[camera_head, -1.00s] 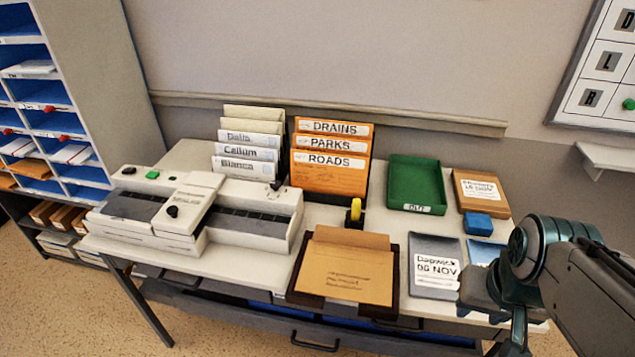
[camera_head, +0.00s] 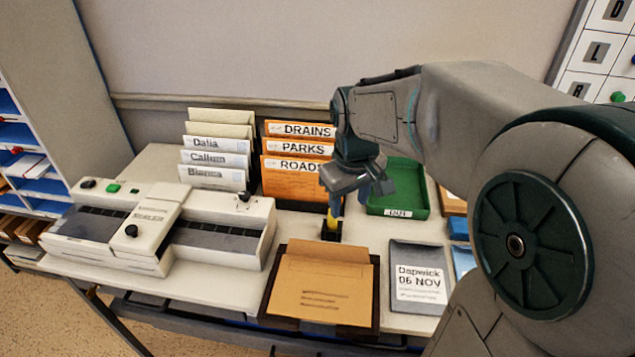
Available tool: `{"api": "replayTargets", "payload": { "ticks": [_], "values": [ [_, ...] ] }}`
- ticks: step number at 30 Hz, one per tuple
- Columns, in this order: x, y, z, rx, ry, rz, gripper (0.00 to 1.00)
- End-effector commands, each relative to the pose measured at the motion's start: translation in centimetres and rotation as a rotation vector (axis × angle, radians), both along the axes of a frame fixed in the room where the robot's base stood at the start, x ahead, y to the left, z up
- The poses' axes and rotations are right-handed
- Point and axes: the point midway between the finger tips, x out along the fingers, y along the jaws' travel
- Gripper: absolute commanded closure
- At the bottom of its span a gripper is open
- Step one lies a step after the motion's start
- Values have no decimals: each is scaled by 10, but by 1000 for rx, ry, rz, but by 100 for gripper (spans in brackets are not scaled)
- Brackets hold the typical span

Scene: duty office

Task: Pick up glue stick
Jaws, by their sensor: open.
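The glue stick appears to be the small yellow upright piece (camera_head: 331,222) in a small black holder (camera_head: 331,235), behind the brown envelope tray. My gripper (camera_head: 348,200) points down right above it, with its fingers around or just over the yellow top. The gripper is open. The fingers partly hide the glue stick, and I cannot tell whether they touch it.
Orange folders (camera_head: 290,178) stand close behind and left of the gripper. A green tray (camera_head: 418,207) is close on the right. A tray with a brown envelope (camera_head: 322,290) lies in front. A white sealer machine (camera_head: 150,235) fills the left of the table.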

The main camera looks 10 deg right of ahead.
Motion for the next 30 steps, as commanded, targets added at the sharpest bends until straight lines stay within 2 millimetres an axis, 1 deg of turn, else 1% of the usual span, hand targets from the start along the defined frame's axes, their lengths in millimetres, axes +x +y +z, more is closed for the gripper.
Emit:
{"api": "replayTargets", "payload": {
  "ticks": [1,6,9,12,15,17,20,27,30],
  "values": [
    [21,2,-5,-6,21,50,52],
    [78,4,-22,-19,75,218,52],
    [104,5,-34,-21,100,297,52],
    [123,5,-44,-20,115,357,52],
    [134,5,-50,-18,126,394,52],
    [137,5,-54,-18,129,407,52],
    [140,4,-65,-17,133,415,52],
    [139,3,-111,-16,136,414,52],
    [140,3,-126,-17,132,413,52]
  ]
}}
